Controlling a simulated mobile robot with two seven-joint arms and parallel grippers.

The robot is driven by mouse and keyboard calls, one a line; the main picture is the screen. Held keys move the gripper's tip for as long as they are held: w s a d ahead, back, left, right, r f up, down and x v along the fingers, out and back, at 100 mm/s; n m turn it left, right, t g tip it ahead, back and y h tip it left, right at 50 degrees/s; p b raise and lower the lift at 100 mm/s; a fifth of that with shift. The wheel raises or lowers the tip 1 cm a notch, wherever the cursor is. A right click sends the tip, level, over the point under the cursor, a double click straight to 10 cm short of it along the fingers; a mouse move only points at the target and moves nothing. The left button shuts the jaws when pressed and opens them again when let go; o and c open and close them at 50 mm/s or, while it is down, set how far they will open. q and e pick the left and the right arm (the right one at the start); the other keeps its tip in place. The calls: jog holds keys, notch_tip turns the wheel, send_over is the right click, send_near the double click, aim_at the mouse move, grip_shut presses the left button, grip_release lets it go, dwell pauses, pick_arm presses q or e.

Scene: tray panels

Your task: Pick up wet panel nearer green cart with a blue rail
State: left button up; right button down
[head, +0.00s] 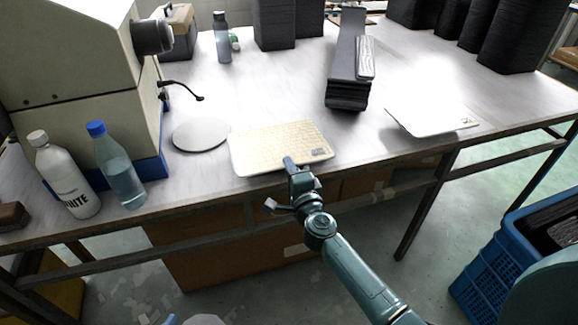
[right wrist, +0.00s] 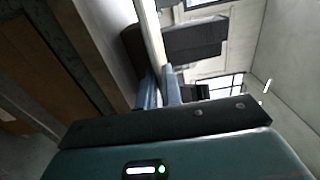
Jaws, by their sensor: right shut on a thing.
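A cream, thin panel (head: 275,145) with a faint grid pattern and a small dark label at its right corner is at the table's front edge in the head view. A whiter panel (head: 430,115) with a small label is farther right, also at the front edge. My right gripper (head: 289,165) is shut on the front edge of the cream panel. In the right wrist view its two fingers (right wrist: 158,88) pinch the panel's edge (right wrist: 152,40). I cannot tell whether the panel is clear of the table. No green cart with a blue rail shows. My left gripper is not in view.
A round grey disc (head: 201,134) lies left of the cream panel. Two bottles (head: 117,170) and a beige machine (head: 75,75) stand at the left. A dark stand (head: 348,85) and black stacks are behind. A blue crate (head: 500,255) is on the floor at right.

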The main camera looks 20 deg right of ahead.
jog(key=shift+r+p, duration=1.45)
jog(key=shift+p, duration=0.15)
jog(key=shift+f, duration=0.15)
jog(key=s+r+p, duration=0.4)
jog(key=s+p, duration=0.1)
jog(key=s, duration=0.3)
jog(key=shift+d, duration=0.15)
